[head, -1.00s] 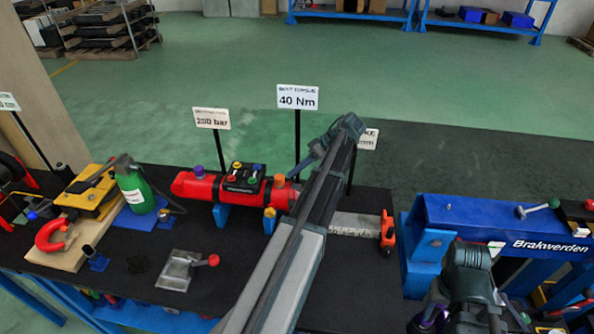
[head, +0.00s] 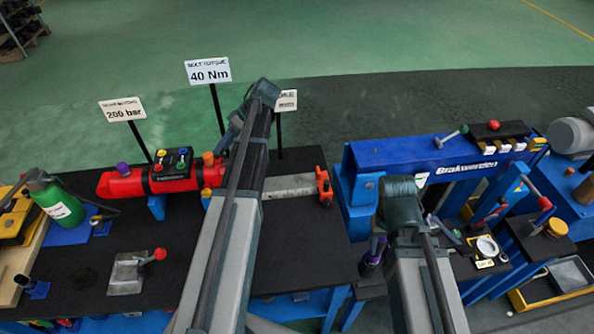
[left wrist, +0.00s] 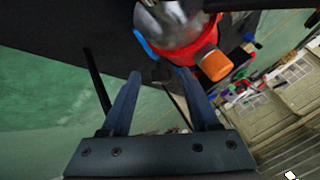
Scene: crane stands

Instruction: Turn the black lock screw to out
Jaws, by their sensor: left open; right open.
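I cannot pick out the black lock screw for certain in either view. A red cylinder (head: 122,184) with a block of coloured knobs (head: 170,165) lies on the black bench top, partly hidden by my left arm. My left gripper (head: 232,135) is beyond the cylinder's right end in the head view. In the left wrist view it (left wrist: 160,75) is open and empty, with a red and grey round end (left wrist: 185,35) and an orange cap (left wrist: 214,65) just past its fingers.
A blue beam (head: 400,152) marked Brakwerden stands at the right. Sign posts with plates reading 200 bar (head: 122,109) and 40 Nm (head: 208,71) rise behind the bench. A metal plate with a red-knobbed lever (head: 128,272) lies at the front left. Bare black bench top surrounds it.

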